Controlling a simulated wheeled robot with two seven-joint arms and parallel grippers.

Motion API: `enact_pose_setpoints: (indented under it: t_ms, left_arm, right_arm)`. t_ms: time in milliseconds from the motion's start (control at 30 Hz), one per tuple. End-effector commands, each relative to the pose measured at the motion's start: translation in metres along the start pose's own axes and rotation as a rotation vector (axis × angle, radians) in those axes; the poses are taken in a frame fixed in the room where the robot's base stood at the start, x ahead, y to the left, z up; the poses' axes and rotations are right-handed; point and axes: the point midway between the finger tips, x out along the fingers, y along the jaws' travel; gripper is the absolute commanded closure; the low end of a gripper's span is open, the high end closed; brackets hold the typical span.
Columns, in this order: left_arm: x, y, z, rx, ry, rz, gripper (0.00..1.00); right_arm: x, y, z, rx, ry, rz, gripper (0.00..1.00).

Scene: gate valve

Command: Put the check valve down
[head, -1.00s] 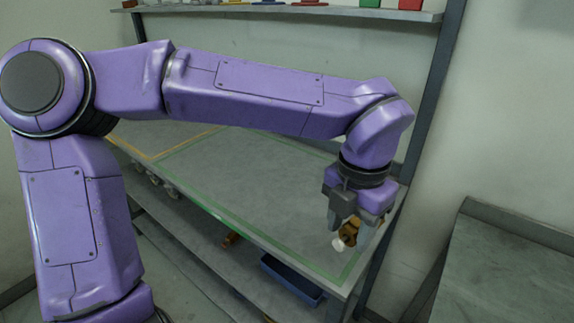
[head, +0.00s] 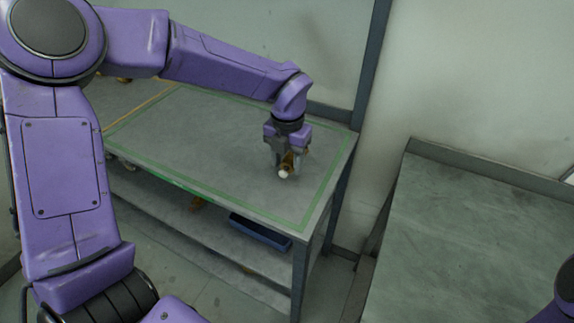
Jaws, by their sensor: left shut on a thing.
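The check valve (head: 289,161) is a small brass-coloured piece with a white end facing me. My left gripper (head: 286,166) points down over the grey workbench (head: 215,145) and is shut on the valve. The fingers hide part of the valve. The valve is over the right part of the area outlined in green tape, low over the bench top. I cannot tell whether it touches the surface. My right gripper is out of view.
A blue bin (head: 260,231) sits on the shelf under the bench. A second grey table (head: 480,240) stands at the right, with a gap between. The bench top left of my gripper is clear. A dark upright post (head: 371,70) rises behind the bench's right end.

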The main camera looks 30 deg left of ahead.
Motion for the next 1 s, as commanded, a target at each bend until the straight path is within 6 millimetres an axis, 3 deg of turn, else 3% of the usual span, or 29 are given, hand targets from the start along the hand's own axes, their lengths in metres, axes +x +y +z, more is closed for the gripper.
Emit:
enact_pose_setpoints:
  t_ms: [200,567,600,667,1000]
  left_arm:
    - [0.030,0.001,0.001,0.001,0.001,0.001,1.00]
    - [0.036,0.000,0.000,-0.001,0.000,-0.001,1.00]
    - [0.035,0.000,0.000,-0.001,0.002,0.000,0.40]
    - [0.035,0.000,0.000,-0.001,0.002,0.000,0.24]
    - [0.028,0.000,0.000,0.001,0.000,0.001,0.24]
  right_arm:
    - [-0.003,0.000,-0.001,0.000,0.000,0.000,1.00]
    - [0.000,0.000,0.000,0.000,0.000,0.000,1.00]
    - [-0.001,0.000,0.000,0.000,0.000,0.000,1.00]
    - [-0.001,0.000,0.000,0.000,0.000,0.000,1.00]
    - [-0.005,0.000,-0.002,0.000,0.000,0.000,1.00]
